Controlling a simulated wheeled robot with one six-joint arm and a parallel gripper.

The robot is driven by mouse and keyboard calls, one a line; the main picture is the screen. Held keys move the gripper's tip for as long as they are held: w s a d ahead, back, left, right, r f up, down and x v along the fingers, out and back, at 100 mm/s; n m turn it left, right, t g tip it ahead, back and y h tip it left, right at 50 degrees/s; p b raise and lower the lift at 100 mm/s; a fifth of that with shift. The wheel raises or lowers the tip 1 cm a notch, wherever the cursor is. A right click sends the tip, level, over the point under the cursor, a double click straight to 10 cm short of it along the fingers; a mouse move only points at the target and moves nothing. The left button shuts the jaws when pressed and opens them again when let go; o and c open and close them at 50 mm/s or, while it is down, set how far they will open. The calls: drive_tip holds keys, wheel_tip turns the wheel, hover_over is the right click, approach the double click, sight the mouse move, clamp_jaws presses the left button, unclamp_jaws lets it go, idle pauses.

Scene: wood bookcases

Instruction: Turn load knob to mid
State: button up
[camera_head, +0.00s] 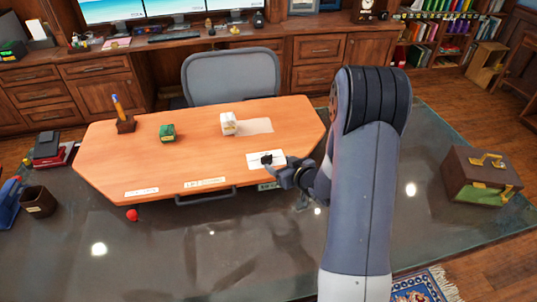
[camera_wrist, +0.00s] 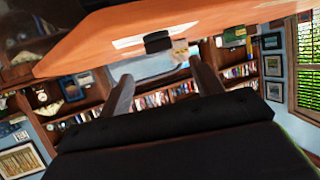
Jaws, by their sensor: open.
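A small black knob (camera_head: 266,158) stands on a white plate (camera_head: 253,162) on the orange wooden tabletop, toward its right side. The knob's pointer and any markings are too small to read.
The orange tabletop (camera_head: 150,170) also bears a white block (camera_head: 228,123), a green block (camera_head: 167,132) and a pen holder (camera_head: 125,123). A dark handle (camera_head: 205,197) runs along its front edge. A red ball (camera_head: 132,215) is at the front left, and a brown case (camera_head: 480,176) at the right.

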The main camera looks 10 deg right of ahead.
sight(268, 157)
drive_tip(key=p+x, duration=0.1)
drive_tip(key=x, duration=0.6)
drive_tip(key=shift+w+a+f, duration=0.1)
drive_tip(key=shift+w+f, duration=0.1)
drive_tip(key=shift+w, duration=0.15)
drive_tip(key=shift+c, duration=0.4)
drive_tip(key=c, duration=0.9)
